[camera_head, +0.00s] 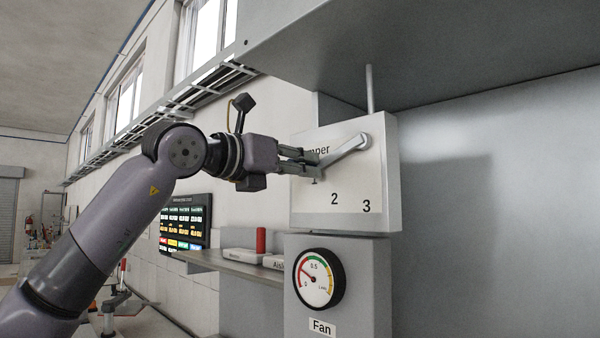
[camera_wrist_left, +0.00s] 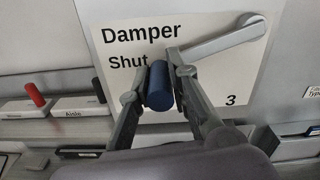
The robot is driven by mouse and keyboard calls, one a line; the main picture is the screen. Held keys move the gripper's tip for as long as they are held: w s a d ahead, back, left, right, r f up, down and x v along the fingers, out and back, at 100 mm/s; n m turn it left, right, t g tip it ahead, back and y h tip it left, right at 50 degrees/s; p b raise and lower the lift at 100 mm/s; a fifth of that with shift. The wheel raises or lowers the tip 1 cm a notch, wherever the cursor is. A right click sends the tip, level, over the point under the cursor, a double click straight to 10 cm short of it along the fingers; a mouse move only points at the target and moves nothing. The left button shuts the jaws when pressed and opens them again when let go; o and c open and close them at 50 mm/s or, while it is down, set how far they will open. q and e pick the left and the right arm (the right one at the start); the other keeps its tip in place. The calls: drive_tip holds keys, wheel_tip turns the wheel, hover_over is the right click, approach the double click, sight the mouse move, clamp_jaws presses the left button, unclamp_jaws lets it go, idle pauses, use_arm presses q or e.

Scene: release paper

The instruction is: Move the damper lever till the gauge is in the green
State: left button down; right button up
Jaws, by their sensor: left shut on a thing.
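The damper panel (camera_head: 345,215) is a white box face marked "Damper", "Shut", 1, 2 and 3. Its grey lever (camera_head: 348,149) runs from a pivot at the upper right down to the left, with its free end near "Shut" and 1. In the left wrist view a blue round handle (camera_wrist_left: 160,88) sits at the lever's end. My left gripper (camera_head: 318,163) is shut on this handle, one finger on each side. The round gauge (camera_head: 318,279) below has red, green and yellow bands; its needle appears to point left, in the red. My right gripper is out of view.
A "Fan" label (camera_head: 322,327) is under the gauge. A shelf (camera_head: 232,267) at the left holds labelled blocks and a red handle (camera_head: 261,240). A lit display (camera_head: 185,223) hangs behind my arm. A large grey hood (camera_head: 440,50) overhangs the panel.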

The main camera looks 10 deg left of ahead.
use_arm(q)
drive_tip(key=c, duration=1.9)
unclamp_jaws()
drive_tip(key=o, duration=0.4)
drive_tip(key=shift+w+a+f, duration=0.1)
drive_tip(key=shift+a, duration=0.05)
drive_tip(key=shift+s+d, duration=0.2)
drive_tip(key=shift+d, duration=0.1)
drive_tip(key=shift+s+a, duration=0.1)
drive_tip(key=v, duration=1.1)
drive_tip(key=shift+s+a, duration=0.15)
drive_tip(key=shift+s, duration=0.2)
